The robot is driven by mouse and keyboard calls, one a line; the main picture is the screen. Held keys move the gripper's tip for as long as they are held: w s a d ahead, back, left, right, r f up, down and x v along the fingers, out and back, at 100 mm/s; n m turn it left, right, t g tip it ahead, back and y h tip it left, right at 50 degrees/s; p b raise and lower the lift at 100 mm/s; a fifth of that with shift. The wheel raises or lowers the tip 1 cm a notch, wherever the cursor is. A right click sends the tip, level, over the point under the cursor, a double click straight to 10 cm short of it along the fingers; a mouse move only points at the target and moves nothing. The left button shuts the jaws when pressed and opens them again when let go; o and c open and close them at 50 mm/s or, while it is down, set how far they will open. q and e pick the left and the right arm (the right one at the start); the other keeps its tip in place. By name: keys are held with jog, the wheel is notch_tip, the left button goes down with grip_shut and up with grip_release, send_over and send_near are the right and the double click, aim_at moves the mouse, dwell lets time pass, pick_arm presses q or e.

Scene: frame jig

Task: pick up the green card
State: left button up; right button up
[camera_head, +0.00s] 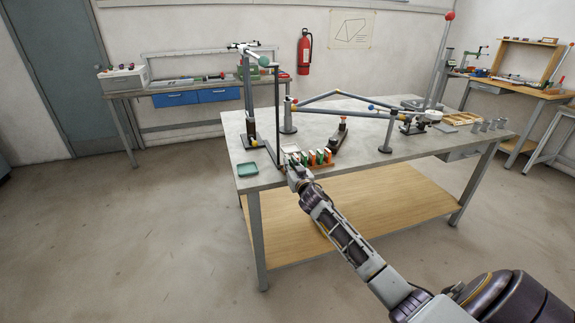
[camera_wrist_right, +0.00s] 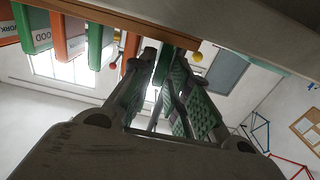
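Several upright cards, some green and some orange, stand in a wooden rack (camera_head: 320,166) near the table's front left corner. My right gripper (camera_head: 293,166) is at the left end of this rack, in front of the cards. In the right wrist view, its two fingers with green textured pads (camera_wrist_right: 162,90) stand apart, with light showing between them. A green card (camera_wrist_right: 100,38) shows left of the fingers, and an orange card (camera_wrist_right: 130,48) is close beside them. A dark green surface shows beyond the fingertips; I cannot tell whether it is a card between them. My left gripper is out of view.
A green tray (camera_head: 248,169) lies left of the rack on the grey table (camera_head: 370,155). A thin dark post (camera_head: 277,115) rises just behind my gripper. A dark block-like tool (camera_head: 339,134) stands right of the rack, and a bar frame (camera_head: 345,103) stands behind.

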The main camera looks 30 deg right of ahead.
jog(key=shift+x, duration=0.95)
grip_shut()
